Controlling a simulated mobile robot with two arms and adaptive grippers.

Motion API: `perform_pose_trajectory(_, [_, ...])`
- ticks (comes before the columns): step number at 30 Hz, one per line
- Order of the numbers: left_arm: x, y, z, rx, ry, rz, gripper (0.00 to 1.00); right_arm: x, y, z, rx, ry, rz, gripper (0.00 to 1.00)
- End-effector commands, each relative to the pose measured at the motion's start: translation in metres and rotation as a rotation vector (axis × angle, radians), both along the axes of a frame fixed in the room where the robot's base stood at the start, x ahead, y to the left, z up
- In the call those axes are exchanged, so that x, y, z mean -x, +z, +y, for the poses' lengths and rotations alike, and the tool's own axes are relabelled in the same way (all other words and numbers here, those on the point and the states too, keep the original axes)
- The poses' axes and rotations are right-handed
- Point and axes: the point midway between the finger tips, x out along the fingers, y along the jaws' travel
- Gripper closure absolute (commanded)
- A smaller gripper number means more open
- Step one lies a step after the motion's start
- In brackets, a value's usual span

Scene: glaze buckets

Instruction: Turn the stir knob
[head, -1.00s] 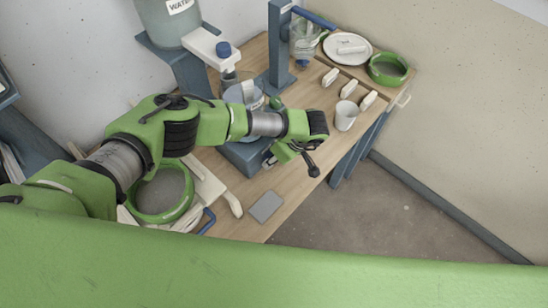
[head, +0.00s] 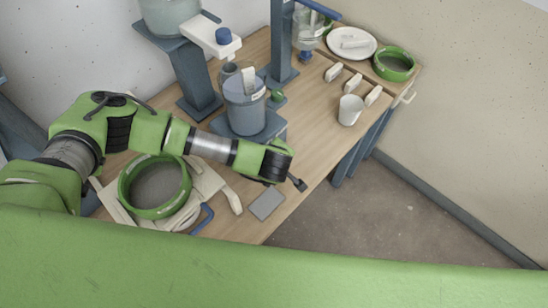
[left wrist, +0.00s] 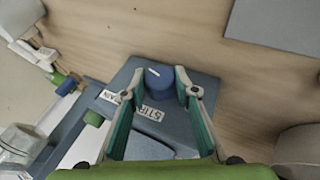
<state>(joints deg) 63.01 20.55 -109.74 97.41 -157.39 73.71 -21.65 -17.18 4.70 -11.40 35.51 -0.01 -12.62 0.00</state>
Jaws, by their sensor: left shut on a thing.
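The stir knob (left wrist: 160,80) is blue with a white mark. It sits on a blue-grey base (left wrist: 168,115) beside a STIR label (left wrist: 148,112) in the left wrist view. My left gripper (left wrist: 161,82) is shut on the knob, one finger on each side. In the head view the left gripper (head: 276,162) is in front of the base under the grey bucket (head: 246,110); the arm hides the knob and fingertips there. My right gripper is not in view.
A white cup (head: 350,110), white plate (head: 351,43) and green ring (head: 394,64) are to the right. A water tank (head: 170,15) stands behind.

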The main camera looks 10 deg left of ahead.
Motion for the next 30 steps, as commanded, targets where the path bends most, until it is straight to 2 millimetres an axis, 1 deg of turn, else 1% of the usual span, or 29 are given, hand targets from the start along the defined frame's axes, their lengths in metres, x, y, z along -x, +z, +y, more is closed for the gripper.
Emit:
perform_pose_trajectory(1, [0.0005, -0.0028, 0.0002, 0.007, -0.001, -0.009, 0.94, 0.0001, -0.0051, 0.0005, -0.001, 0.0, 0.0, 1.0])
perform_pose_trajectory(4, [0.0007, -0.0018, 0.0006, 0.017, 0.0, -0.024, 0.94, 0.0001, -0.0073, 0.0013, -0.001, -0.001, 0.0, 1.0])
perform_pose_trajectory(17, [0.0002, -0.0002, 0.0011, 0.02, 0.001, -0.032, 0.94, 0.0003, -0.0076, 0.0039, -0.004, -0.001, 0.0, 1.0])
perform_pose_trajectory(18, [0.0001, -0.0002, 0.0011, 0.02, 0.001, -0.032, 0.64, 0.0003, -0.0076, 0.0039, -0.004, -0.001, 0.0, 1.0])
perform_pose_trajectory(19, [0.0001, -0.0002, 0.0011, 0.02, 0.001, -0.032, 0.57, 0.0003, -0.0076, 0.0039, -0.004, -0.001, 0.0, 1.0])
perform_pose_trajectory(20, [0.0002, -0.0003, 0.001, 0.02, 0.001, -0.032, 0.55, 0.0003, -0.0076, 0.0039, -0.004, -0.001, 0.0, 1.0])
perform_pose_trajectory(27, [0.0002, -0.0002, 0.0008, 0.021, 0.0, -0.032, 0.55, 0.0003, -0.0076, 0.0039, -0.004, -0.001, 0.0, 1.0])
perform_pose_trajectory(30, [0.001, 0.0008, 0.0006, 0.021, 0.0, -0.032, 0.55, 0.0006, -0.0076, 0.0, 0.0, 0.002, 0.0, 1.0])
